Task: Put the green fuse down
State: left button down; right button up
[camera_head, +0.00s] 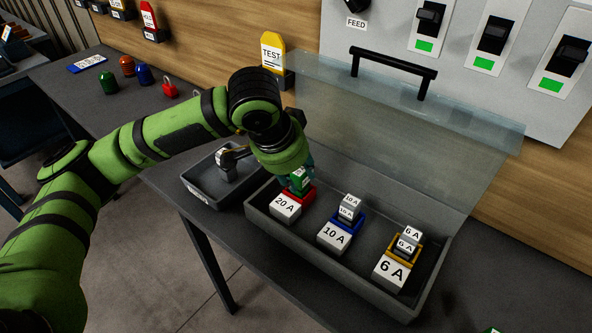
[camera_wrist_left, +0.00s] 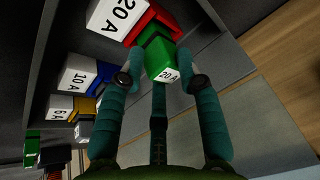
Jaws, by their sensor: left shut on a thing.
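The green fuse (camera_head: 299,180) with a white 20 A label is at the red 20 A holder (camera_head: 305,197), in the left end of the grey open bin (camera_head: 366,278). My left gripper (camera_head: 298,173) reaches down over it, shut on the fuse. In the left wrist view the fuse (camera_wrist_left: 158,58) shows between the teal fingers (camera_wrist_left: 160,80), with the red holder (camera_wrist_left: 150,22) just behind it. I cannot tell if its lower end is fully seated, as the fingers and holder hide it. My right gripper is not in view.
A blue 10 A holder (camera_head: 348,221) and a yellow 6 A holder (camera_head: 405,251), each with grey fuses, stand to the right in the bin. A clear lid (camera_head: 400,130) with a black handle stands raised behind. A grey tray (camera_head: 206,184) with a dark-handled item is on the left.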

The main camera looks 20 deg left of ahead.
pick_arm(q)
jog(key=shift+f, duration=0.1)
jog(key=c, duration=0.8)
grip_release()
jog(key=shift+f, duration=0.1)
jog(key=shift+c, duration=0.2)
jog(key=shift+r, duration=0.45)
jog(key=v, duration=1.1)
jog(key=shift+r+p, duration=0.25)
jog(key=shift+p, duration=0.05)
jog(key=shift+s, duration=0.15)
